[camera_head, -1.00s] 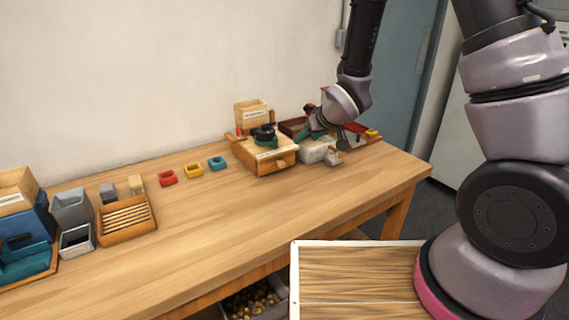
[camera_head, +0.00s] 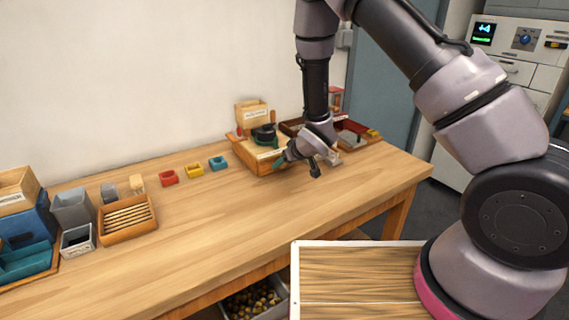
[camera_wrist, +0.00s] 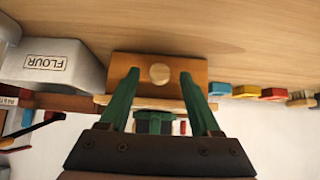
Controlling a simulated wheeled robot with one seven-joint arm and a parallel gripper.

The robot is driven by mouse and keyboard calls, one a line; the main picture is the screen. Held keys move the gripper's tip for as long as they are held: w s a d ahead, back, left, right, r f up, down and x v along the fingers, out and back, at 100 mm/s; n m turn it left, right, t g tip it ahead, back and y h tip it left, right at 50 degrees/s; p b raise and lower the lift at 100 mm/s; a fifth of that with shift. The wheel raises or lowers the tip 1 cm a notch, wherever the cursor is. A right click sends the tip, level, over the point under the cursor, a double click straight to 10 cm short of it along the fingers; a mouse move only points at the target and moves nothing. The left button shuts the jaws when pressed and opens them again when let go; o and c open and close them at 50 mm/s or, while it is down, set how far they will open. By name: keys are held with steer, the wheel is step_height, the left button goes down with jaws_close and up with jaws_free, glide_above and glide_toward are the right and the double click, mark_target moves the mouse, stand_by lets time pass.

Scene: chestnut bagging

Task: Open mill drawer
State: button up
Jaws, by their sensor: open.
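The wooden mill (camera_head: 248,152) with a dark top stands near the back of the bench in the head view. In the wrist view its plain wooden drawer front (camera_wrist: 122,68) faces me, with a round pale knob (camera_wrist: 160,73) in the middle. My gripper (camera_wrist: 160,77) is open, with one green finger on each side of the knob in that picture. I cannot tell whether the fingers touch the drawer or how deep they reach. In the head view my gripper (camera_head: 279,163) is at the mill's front right, and my wrist hides part of it. The drawer looks closed.
A grey flour bin (camera_wrist: 52,65) stands beside the mill. Red (camera_head: 168,177), yellow (camera_head: 194,171) and teal (camera_head: 217,163) small trays sit to its left. A label-bearing wooden box (camera_head: 250,113) is behind. The bench (camera_head: 230,215) is clear in front.

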steer(key=shift+w+a+f, duration=0.1)
steer(key=shift+w+f, duration=0.05)
jaws_close()
stand_by(1.4)
